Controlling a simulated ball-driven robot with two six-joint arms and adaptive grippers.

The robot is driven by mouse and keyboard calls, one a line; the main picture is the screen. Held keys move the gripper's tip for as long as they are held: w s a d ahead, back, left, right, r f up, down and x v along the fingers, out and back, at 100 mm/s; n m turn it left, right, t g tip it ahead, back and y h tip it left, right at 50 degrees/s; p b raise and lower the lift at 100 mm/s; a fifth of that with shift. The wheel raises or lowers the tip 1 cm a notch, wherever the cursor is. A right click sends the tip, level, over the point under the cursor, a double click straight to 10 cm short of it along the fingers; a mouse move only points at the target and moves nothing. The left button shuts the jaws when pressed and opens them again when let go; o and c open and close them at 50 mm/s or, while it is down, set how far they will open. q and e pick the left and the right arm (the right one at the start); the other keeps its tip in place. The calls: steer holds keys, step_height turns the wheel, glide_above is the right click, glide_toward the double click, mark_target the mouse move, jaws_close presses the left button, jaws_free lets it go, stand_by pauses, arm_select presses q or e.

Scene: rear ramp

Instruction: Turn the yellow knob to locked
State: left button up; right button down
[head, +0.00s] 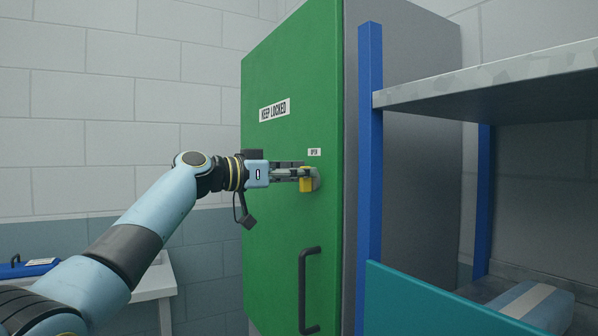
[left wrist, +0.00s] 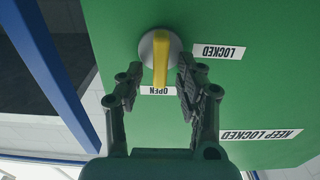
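The yellow knob (head: 306,185) sits on a round grey base on the green cabinet door (head: 285,220), partly hidden by my left gripper in the head view. In the left wrist view, which is upside down, the yellow bar of the knob (left wrist: 161,65) points at the OPEN label (left wrist: 157,91). A LOCKED label (left wrist: 219,51) sits to one side. My left gripper (left wrist: 156,80) is open, with one finger on each side of the bar. Gaps show between bar and fingers, the wider on the left. My right gripper is not in view.
A black door handle (head: 308,290) is below the knob. A KEEP LOCKED sign (head: 273,110) is higher on the door. A blue-posted shelf rack (head: 369,150) with a teal panel (head: 430,305) stands close at right. A white table (head: 150,284) is at left.

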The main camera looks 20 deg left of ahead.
arm_select(q)
jaws_close()
steer(key=shift+n, duration=0.3)
steer(key=n, duration=0.5)
steer(key=w+a+f+n, duration=0.1)
steer(key=n, duration=0.5)
steer(key=n+p, duration=0.1)
steer(key=n, duration=0.5)
steer(key=shift+w+a+f, duration=0.15)
steer(key=shift+a+f, duration=0.05)
steer(key=shift+f, duration=0.2)
steer(key=shift+n, duration=0.3)
